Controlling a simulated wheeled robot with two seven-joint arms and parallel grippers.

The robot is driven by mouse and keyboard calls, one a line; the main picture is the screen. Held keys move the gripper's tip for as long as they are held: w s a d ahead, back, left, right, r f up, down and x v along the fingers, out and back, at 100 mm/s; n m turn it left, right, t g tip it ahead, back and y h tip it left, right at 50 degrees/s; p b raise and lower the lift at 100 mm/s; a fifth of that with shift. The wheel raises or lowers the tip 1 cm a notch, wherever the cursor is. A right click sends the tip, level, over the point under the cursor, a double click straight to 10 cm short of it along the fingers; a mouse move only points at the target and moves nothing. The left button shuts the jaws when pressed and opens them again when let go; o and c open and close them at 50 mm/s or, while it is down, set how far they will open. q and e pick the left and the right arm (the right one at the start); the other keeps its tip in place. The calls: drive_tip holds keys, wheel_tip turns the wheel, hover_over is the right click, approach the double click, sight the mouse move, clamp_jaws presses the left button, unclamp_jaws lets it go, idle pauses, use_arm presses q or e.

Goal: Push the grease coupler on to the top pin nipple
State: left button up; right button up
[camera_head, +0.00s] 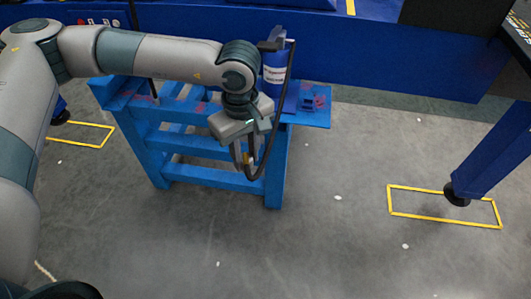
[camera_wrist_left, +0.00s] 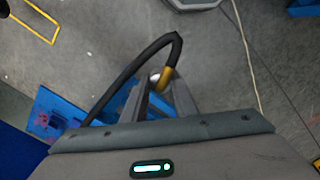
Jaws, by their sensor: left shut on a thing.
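My left gripper (camera_head: 243,162) is shut on the grease coupler, a small part with a brass-coloured section (camera_wrist_left: 165,77) at the end of a black hose (camera_wrist_left: 132,70). In the head view the gripper points down in front of the blue stand (camera_head: 215,178), near its right legs, and the coupler is mostly hidden by the fingers. The hose (camera_head: 270,150) loops up to a blue grease canister (camera_head: 275,68) on the stand's right end. I cannot make out the top pin nipple in either view. My right gripper is not in view.
A small blue bracket (camera_head: 309,103) sits on the stand's side plate, right of the canister. A long blue beam (camera_head: 400,62) runs behind. A blue leg with a black foot (camera_head: 457,195) stands inside a yellow floor outline at right. The grey floor (camera_head: 310,240) in front is clear.

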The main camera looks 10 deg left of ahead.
use_arm(q)
drive_tip(key=s+a+m, duration=0.3)
drive_tip(key=a+m, duration=0.4)
drive_tip(key=m, duration=0.2)
drive_tip(key=shift+s+a+r+m, duration=0.25)
drive_tip(key=shift+s+r+m, duration=0.15)
drive_tip(key=shift+r, duration=0.05)
